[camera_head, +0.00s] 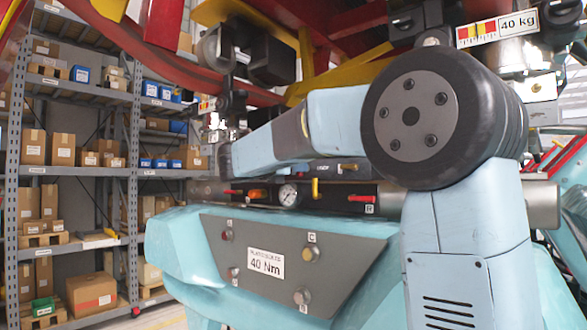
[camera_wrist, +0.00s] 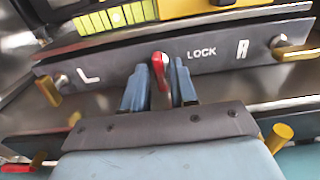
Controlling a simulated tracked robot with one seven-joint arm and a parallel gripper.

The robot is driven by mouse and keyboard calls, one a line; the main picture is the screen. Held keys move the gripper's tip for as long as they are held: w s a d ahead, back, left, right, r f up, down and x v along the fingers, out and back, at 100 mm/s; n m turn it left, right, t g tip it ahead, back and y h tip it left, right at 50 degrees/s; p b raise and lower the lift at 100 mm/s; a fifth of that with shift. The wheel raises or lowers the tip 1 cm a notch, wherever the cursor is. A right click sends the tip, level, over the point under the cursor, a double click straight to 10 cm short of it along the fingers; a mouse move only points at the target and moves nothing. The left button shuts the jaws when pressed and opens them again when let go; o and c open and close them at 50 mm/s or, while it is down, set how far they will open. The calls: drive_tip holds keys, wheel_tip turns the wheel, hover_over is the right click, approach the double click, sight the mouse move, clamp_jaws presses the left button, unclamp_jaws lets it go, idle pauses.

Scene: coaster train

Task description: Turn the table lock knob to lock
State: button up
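The table lock knob (camera_wrist: 161,73) is a small red knob on a grey metal plate (camera_wrist: 118,80). The word LOCK is printed just to its right, with the letters L and R farther out on the plate. In the wrist view my gripper (camera_wrist: 160,72) has one blue-grey finger on each side of the knob. The fingers stand apart, with narrow gaps seen beside the knob; I cannot tell whether either finger touches it. The knob's exact pointing direction is unclear. In the head view my pale blue arm reaches left, and I cannot make out the knob there.
Brass-coloured levers stand by the L (camera_wrist: 48,90) and the R (camera_wrist: 296,52) on the plate. A yellow-green strip (camera_wrist: 118,17) lies above it. In the head view, a bar with a gauge (camera_head: 288,195) and a 40 Nm panel (camera_head: 275,262) lie below my arm; shelving (camera_head: 133,160) is at left.

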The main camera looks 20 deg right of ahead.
clamp_jaws()
drive_tip(key=shift+a, duration=0.2)
drive_tip(key=shift+d, duration=0.1)
